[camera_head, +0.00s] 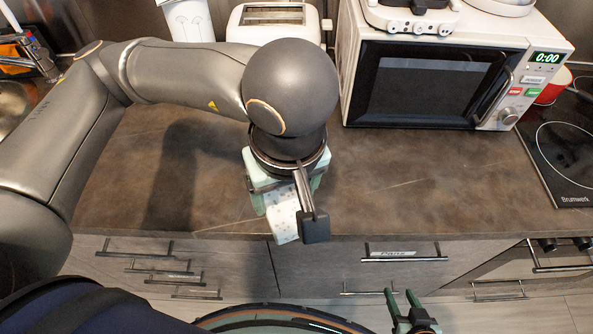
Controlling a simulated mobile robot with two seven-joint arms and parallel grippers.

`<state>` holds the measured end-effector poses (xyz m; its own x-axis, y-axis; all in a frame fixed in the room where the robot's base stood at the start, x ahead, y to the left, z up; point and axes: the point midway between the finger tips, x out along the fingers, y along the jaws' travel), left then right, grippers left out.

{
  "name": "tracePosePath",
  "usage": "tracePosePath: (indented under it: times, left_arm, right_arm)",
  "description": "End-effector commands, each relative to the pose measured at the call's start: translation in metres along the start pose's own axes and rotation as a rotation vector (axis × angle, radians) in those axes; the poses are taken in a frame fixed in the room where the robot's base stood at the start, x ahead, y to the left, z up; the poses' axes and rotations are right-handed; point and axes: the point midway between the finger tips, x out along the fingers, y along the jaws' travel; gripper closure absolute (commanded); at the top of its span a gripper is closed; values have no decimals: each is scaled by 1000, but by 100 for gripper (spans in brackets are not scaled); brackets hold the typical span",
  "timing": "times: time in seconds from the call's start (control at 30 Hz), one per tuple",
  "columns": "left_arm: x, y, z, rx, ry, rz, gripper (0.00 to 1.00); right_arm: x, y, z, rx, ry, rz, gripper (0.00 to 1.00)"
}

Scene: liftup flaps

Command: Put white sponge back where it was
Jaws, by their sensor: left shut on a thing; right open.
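The white sponge (284,226) is speckled and hangs in my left gripper (287,200), at the front edge of the dark countertop in the head view. The gripper is shut on it and points downward. The upper part of the sponge is hidden by the gripper and wrist. A black bracket on my wrist shows just right of the sponge. My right gripper (404,299) is open and empty, low in the picture, in front of the drawers.
A white microwave (430,85) stands at the back right of the countertop (385,175), with a cooktop (565,150) beyond it. A white toaster (275,20) is behind my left arm. Drawers with bar handles line the front. The counter before the microwave is clear.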

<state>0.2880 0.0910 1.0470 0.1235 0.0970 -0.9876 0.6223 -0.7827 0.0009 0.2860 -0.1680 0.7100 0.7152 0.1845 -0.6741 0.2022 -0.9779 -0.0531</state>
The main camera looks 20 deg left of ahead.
Motion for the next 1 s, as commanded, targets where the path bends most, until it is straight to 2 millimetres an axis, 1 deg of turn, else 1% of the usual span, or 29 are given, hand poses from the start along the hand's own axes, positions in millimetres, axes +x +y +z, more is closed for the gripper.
tracePosePath:
  times: [0.07,0.17,0.3,0.37,0.4,0.5,0.6,0.8,0.9,1.0]
  left_arm:
    - [8,3,-8,-7,-7,-7,79]
    - [21,13,-26,-10,-8,-9,79]
    - [40,28,-56,-10,-2,-9,79]
    - [48,35,-68,-9,-3,-8,79]
    - [56,39,-74,-7,-3,-10,79]
    - [78,46,-84,-5,-3,-9,79]
    - [94,51,-92,-4,-2,-7,79]
    - [108,57,-100,-1,-1,-3,79]
    - [120,60,-105,-2,-2,-7,79]
    - [134,59,-101,0,-4,-6,79]
  right_arm:
    - [-1,0,-1,0,0,0,50]
    - [-2,0,-2,0,0,0,50]
    - [-6,-1,-7,0,0,0,50]
    - [-8,-1,-9,0,0,0,50]
    - [-9,-1,-10,0,0,0,50]
    - [-10,-1,-11,0,0,0,50]
    - [-11,-1,-12,0,0,0,50]
    - [-12,-1,-13,0,0,0,50]
    - [-14,-1,-15,0,0,0,50]
    - [-18,-2,-20,0,0,0,50]
